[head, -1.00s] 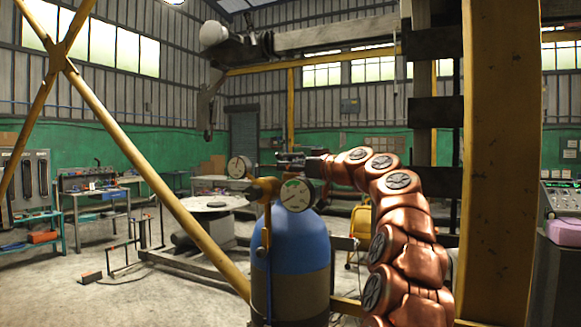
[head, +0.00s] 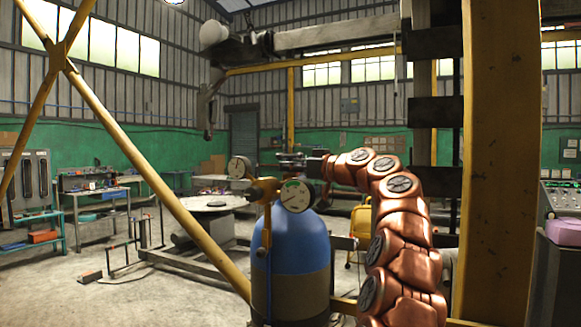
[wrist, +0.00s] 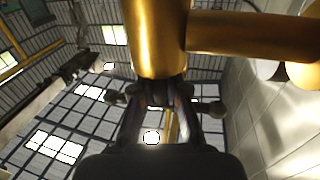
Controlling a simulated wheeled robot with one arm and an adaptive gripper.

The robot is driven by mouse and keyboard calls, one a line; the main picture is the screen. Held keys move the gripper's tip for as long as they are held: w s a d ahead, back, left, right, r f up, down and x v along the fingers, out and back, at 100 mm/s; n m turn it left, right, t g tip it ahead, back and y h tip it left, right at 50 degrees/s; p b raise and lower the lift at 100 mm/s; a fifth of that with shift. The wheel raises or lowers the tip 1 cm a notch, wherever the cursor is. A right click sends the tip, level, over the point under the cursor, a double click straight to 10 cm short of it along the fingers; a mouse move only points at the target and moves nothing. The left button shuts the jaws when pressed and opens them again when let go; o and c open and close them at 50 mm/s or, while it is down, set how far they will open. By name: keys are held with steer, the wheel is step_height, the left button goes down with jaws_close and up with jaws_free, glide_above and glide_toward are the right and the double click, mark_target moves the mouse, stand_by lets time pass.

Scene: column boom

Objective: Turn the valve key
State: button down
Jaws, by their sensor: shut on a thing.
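A blue gas cylinder (head: 290,245) stands upright in the head view. My gripper (head: 284,158) is just above and behind the valve. In the wrist view the brass fitting (wrist: 157,40) fills the upper middle, and my fingers (wrist: 165,97) are closed at its end. A dark crossbar with rounded ends, seemingly the valve key (wrist: 215,108), sticks out either side of the fingers. Its gripped middle is hidden.
A yellow column (head: 500,160) stands close on the right of my arm. A yellow diagonal brace (head: 150,175) crosses at left. A round table (head: 212,203) is behind the cylinder. A bench (head: 95,195) stands at the far left.

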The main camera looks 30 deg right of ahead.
steer(key=shift+y, duration=0.3)
steer(key=c, duration=1.2)
jaws_free()
steer(key=shift+s, duration=0.1)
steer(key=v, duration=1.2)
steer(key=shift+r, duration=0.15)
